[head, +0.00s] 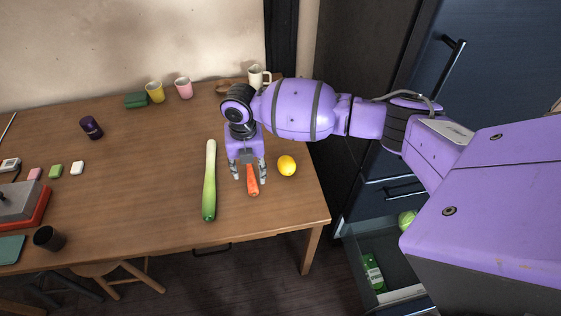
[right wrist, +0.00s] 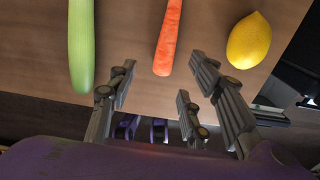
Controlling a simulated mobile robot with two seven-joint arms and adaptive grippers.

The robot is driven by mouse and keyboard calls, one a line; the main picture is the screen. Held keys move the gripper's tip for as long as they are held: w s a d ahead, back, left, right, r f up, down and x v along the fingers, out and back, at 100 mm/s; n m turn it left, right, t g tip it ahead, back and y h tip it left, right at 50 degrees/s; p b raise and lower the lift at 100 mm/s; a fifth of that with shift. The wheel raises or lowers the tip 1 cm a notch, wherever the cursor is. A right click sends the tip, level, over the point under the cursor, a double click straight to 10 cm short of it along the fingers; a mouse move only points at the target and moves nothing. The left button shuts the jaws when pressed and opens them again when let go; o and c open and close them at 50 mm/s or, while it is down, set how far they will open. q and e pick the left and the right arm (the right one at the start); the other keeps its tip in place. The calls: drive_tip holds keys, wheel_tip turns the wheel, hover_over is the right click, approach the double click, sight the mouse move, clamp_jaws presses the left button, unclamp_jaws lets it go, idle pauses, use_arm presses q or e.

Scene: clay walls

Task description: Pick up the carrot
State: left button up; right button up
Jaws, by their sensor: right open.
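The orange carrot (head: 252,182) lies on the wooden table (head: 150,210), its upper part hidden under my right gripper in the head view. My right gripper (head: 249,175) is open and points down over the carrot, with its fingers on either side of it. In the right wrist view the carrot (right wrist: 168,40) lies beyond and between the open fingertips (right wrist: 160,85), apart from them. My left gripper is not in view.
A leek (head: 210,182) lies left of the carrot, and a lemon (head: 287,166) lies right of it. Mugs, such as a pink one (head: 184,88), stand at the back. An open drawer (head: 385,265) is right of the table, below a dark cabinet.

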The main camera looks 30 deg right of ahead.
sight(252, 183)
drive_tip(key=shift+d, duration=0.25)
drive_tip(key=shift+f+n, duration=0.3)
drive_tip(key=shift+f, duration=0.05)
wheel_tip(252, 183, down, 6)
drive_tip(key=shift+f, duration=0.25)
drive_tip(key=c, duration=1.1)
drive_tip(key=shift+r, duration=0.1)
clamp_jaws()
drive_tip(key=shift+r, duration=0.1)
